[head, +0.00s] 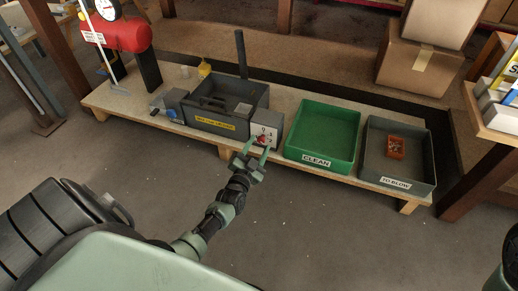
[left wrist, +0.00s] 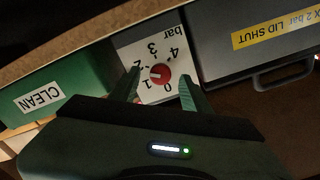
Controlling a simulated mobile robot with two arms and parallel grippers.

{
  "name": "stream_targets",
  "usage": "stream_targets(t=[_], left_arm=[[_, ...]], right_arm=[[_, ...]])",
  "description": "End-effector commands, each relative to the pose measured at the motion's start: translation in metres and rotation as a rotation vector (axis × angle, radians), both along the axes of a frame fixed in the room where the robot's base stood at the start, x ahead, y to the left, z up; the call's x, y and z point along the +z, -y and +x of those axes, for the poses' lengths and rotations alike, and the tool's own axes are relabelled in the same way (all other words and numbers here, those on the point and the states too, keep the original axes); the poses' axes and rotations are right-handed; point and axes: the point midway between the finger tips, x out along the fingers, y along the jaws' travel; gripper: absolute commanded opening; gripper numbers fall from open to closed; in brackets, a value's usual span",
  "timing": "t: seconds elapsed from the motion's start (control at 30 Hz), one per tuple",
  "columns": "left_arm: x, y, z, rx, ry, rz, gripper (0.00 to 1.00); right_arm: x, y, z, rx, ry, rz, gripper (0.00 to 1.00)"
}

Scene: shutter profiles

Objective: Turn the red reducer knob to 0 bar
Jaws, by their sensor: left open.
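The red reducer knob (left wrist: 160,74) sits on a white dial plate (left wrist: 146,50) with numbers 0 to 4 and the word bar, upside down in the left wrist view. A small pale mark on the knob seems to point left, between 1 and 2; it is too small to be sure. In the head view the knob (head: 262,138) is on the front of a grey box between the grey lidded box and the green crate. My left gripper (head: 257,149) is open in front of it. In the left wrist view its fingers (left wrist: 160,81) stand either side of the knob, with gaps visible.
The green CLEAN crate (head: 298,154) stands right of the dial, then the grey TO BLOW crate (head: 428,178) holding an orange part (head: 396,147). Left is the grey box (head: 243,130) with a yellow label. A red tank (head: 125,35) with a gauge stands far left.

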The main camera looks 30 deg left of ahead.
Motion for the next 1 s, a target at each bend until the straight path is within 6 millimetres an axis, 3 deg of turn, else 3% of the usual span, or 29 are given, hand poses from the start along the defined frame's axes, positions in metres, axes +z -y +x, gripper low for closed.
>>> stream_targets(t=[0.4, 0.57, 0.6, 1.0], left_arm=[[0.0009, -0.0025, 0.0104, -0.001, 0.0, 0.001, 0.47], [0.0008, -0.0023, 0.0102, -0.001, 0.0, 0.0, 0.03], [0.0008, -0.0023, 0.0101, -0.001, 0.0, 0.0, 0.0], [0.0012, -0.0021, 0.01, -0.002, 0.015, -0.065, 0.0]], right_arm=[[0.0025, -0.0005, -0.005, -0.001, 0.018, -0.002, 0.35], [0.0023, -0.0006, -0.0049, -0.001, 0.018, -0.002, 0.35], [0.0023, -0.0006, -0.0049, -0.001, 0.018, -0.002, 0.35], [0.004, -0.0003, -0.0045, 0.0, 0.017, 0.0, 0.35]])
